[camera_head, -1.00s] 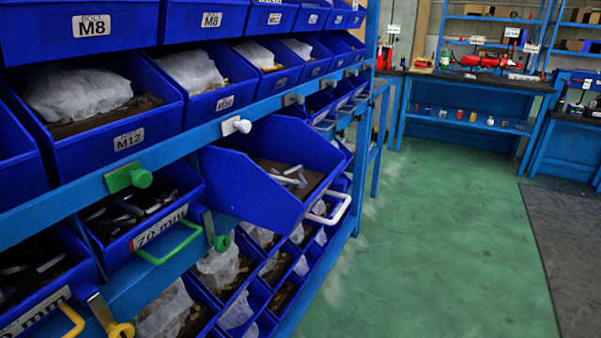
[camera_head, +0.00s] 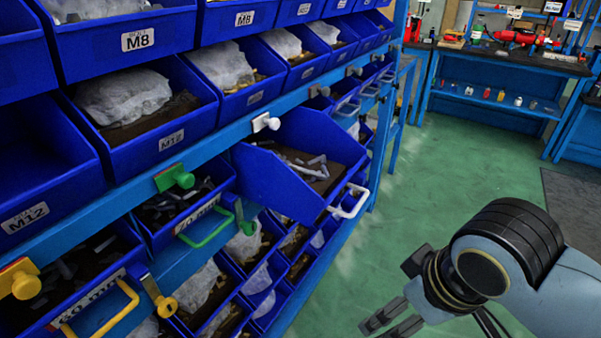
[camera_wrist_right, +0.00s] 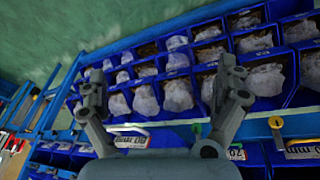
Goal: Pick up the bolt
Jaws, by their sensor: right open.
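Several grey bolts lie loose in the pulled-out blue drawer with the white handle; some (camera_head: 318,168) show in the head view against its brown floor. This drawer (camera_head: 275,187) is tilted forward from the rack. Which bolt is meant, I cannot tell. My right gripper (camera_head: 388,322) is at the lower right of the head view, over the green floor, apart from the drawer. In the right wrist view the right gripper (camera_wrist_right: 160,84) has its two fingers spread wide with nothing between them, facing the bins. My left gripper is not in view.
The blue rack (camera_head: 130,208) holds rows of labelled bins, several with white plastic bags. Green (camera_head: 206,228) and yellow (camera_head: 100,312) drawer handles stick out from it. A blue workbench (camera_head: 495,92) stands at the back. The green floor (camera_head: 440,185) right of the rack is clear.

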